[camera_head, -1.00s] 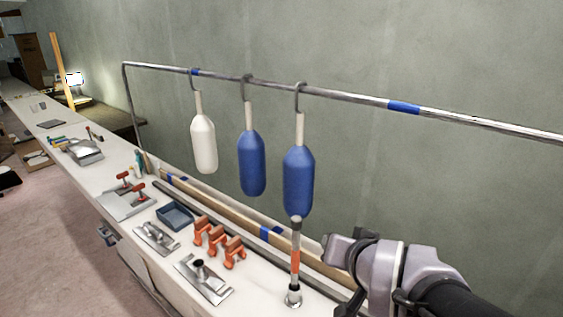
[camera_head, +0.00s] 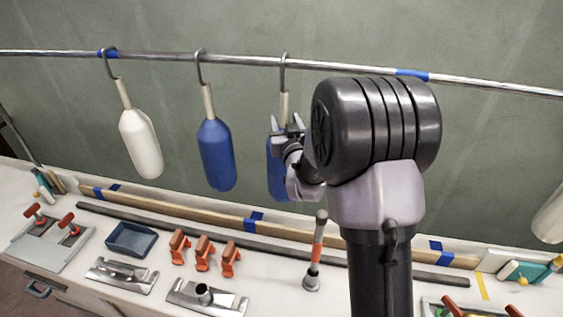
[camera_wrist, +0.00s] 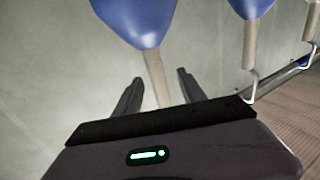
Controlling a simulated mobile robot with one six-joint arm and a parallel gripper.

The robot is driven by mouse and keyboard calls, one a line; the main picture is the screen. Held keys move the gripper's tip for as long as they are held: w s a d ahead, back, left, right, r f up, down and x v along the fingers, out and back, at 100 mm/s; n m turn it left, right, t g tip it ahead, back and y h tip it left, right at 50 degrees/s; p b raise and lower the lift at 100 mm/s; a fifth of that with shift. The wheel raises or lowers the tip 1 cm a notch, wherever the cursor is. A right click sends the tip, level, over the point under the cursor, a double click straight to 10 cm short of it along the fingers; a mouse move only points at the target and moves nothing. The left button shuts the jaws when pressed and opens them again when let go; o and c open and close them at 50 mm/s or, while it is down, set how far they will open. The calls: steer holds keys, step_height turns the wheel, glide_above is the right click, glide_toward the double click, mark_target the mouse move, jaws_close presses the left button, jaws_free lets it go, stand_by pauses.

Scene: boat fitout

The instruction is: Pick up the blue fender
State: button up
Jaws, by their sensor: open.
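Two blue fenders hang by hooks from a metal rail. The right one (camera_head: 276,168) is partly hidden behind my arm; its pale neck (camera_head: 284,104) shows above my gripper. The other blue fender (camera_head: 216,154) hangs to its left, clear of my arm. My gripper (camera_head: 288,124) is at the top of the right fender. In the wrist view, upside down, my gripper (camera_wrist: 159,76) is open, with a blue fender (camera_wrist: 137,18) ahead and its neck running between the two fingers. I cannot tell whether the fingers touch it.
A white fender (camera_head: 141,142) hangs at the left of the rail (camera_head: 160,56). Below is a white bench with orange clamps (camera_head: 203,252), a blue tray (camera_head: 131,239), metal plates and an upright orange-banded tool (camera_head: 317,250). Another pale fender (camera_head: 552,218) shows at the right edge.

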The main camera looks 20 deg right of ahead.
mark_target(282, 109)
steer(key=shift+w+d, duration=0.1)
steer(key=shift+w, duration=0.75)
steer(key=w, duration=0.2)
steer(key=w+d, duration=0.1)
steer(key=w, duration=0.1)
steer(key=w+d, duration=0.1)
steer(key=w, duration=0.1)
steer(key=shift+f, duration=0.15)
steer(key=shift+s, duration=0.15)
steer(key=shift+c, duration=0.5)
jaws_close()
